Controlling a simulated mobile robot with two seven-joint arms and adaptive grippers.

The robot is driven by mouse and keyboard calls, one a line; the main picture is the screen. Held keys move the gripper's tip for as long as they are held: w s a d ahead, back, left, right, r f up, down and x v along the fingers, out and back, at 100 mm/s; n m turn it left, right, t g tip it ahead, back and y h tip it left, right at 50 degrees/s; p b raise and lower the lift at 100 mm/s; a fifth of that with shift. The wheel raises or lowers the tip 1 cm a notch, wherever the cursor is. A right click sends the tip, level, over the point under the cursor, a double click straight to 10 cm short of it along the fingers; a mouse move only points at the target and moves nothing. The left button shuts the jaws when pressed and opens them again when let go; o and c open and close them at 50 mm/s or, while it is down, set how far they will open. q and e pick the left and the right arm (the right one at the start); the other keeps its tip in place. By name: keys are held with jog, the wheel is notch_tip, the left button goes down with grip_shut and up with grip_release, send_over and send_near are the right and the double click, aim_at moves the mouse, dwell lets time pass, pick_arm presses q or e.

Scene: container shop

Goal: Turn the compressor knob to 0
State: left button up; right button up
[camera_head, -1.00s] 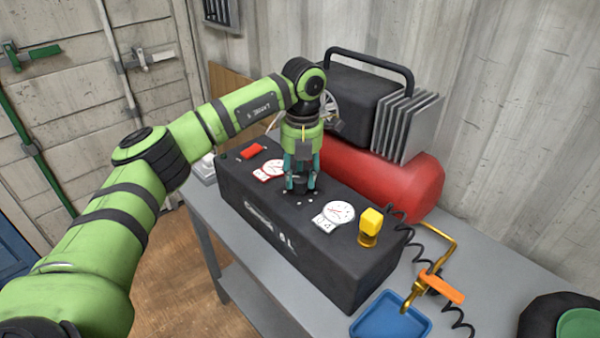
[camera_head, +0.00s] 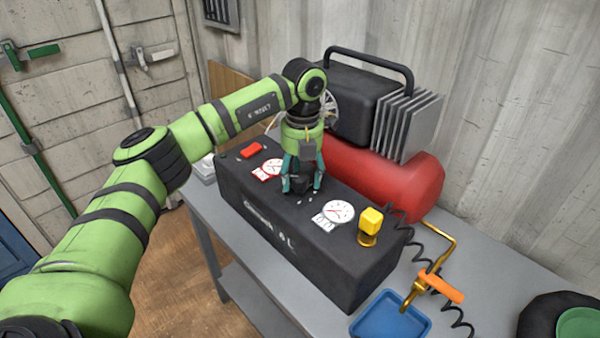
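The compressor's long black control box (camera_head: 290,253) lies on the workbench. A dark knob (camera_head: 300,185) sits on its top between two round white gauges, mostly hidden by my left gripper. My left gripper (camera_head: 302,189) points straight down, with its teal fingers on either side of the knob, and looks shut on it. Small white marks show on the box around the knob, but I cannot read them or see the knob's pointer. My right gripper is not in view.
A red switch (camera_head: 252,151), a yellow knob (camera_head: 370,222) and a white gauge (camera_head: 338,212) are on the box. The red compressor tank (camera_head: 400,185) stands close behind. A blue tray (camera_head: 392,318) and an orange-handled brass tool (camera_head: 440,287) lie at the right.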

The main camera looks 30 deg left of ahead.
aim_at(302, 177)
pick_arm(q)
jog(key=shift+r, duration=0.15)
notch_tip(302, 177, up, 12)
jog(key=shift+d, duration=0.2)
jog(key=shift+f, duration=0.2)
dwell(0.6)
